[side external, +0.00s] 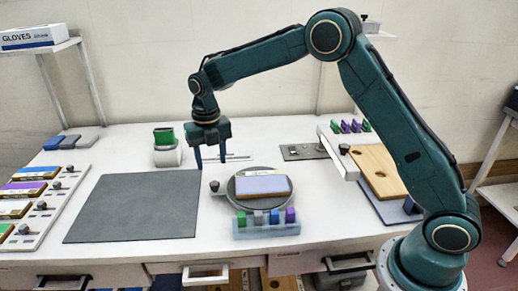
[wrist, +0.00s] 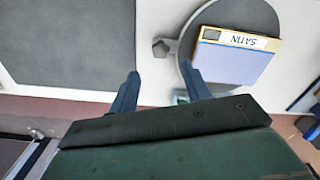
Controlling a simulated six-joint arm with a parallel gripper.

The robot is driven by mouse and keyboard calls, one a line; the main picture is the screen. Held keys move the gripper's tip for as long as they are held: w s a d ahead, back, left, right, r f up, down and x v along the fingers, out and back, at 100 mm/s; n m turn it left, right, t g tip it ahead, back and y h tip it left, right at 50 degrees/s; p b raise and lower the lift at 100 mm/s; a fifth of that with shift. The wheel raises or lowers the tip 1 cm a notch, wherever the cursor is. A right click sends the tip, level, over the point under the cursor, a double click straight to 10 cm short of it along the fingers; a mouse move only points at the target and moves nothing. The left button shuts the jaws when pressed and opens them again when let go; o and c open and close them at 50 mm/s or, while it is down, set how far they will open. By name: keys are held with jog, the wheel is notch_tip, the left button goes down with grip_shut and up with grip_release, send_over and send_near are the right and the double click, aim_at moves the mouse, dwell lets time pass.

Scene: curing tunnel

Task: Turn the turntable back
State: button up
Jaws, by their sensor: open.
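The turntable (side external: 258,171) is a round grey disc on the white bench. A lavender panel (side external: 263,186) with a pale label strip lies on it. In the wrist view the panel (wrist: 228,62) has a label reading SATIN along its yellow edge strip. A dark knob (side external: 214,187) on a light arm sticks out from the turntable's left side; it also shows in the wrist view (wrist: 161,48). My gripper (side external: 211,160) is open and empty, pointing down above the bench, behind the knob in the side view. In the wrist view the knob appears just beyond the gap between my fingers (wrist: 160,74).
A rack of small coloured blocks (side external: 266,227) stands directly in front of the turntable. A dark grey mat (side external: 135,207) lies to the left. A white holder with a green top (side external: 167,151) stands behind. A white raised bar (side external: 338,152) and wooden board (side external: 378,170) are to the right.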

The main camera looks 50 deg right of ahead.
notch_tip(320, 180, up, 6)
jog(key=shift+r, duration=0.2)
dwell(0.4)
jog(key=s+d+r+m+t, duration=0.35)
jog(key=s+r+m, duration=0.85)
jog(key=s+m, duration=0.4)
jog(key=s+d+f+m+t, duration=0.1)
jog(key=s+m, duration=0.6)
jog(key=s, duration=0.3)
jog(key=s+d+f+m+t, duration=0.1)
jog(key=s+f+m, duration=0.1)
jog(key=s+m, duration=0.5)
jog(key=s, duration=0.3)
jog(key=shift+d+f+m, duration=0.15)
jog(key=shift+f+m, duration=0.15)
jog(key=shift+m, duration=0.1)
